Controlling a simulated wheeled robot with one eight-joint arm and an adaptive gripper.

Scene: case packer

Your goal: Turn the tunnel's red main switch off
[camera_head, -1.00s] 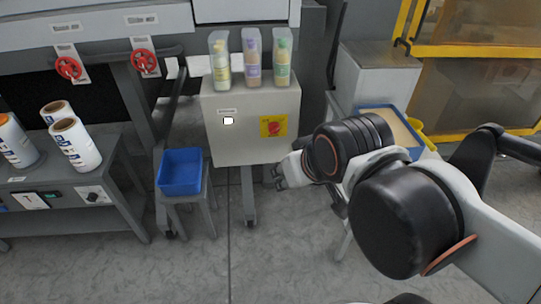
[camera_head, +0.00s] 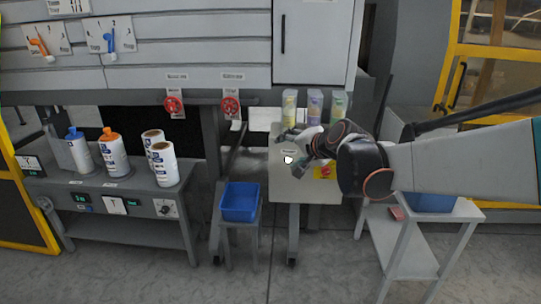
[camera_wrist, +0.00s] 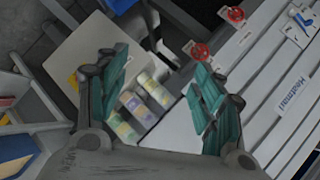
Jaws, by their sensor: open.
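The red main switch sits on a yellow plate (camera_head: 325,172) on the front of a pale cabinet (camera_head: 310,194). My arm covers part of it in the head view. In the wrist view, a bit of yellow (camera_wrist: 73,82) shows at the cabinet's edge behind the left finger; the red knob is not clear there. My gripper (camera_head: 290,152) is in front of the cabinet's upper left, left of the switch and apart from it. In the wrist view my gripper (camera_wrist: 158,75) is open and empty, with its teal fingers wide apart.
A blue bin (camera_head: 240,202) stands on a stool at lower left. A side table (camera_head: 392,238) stands at right.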

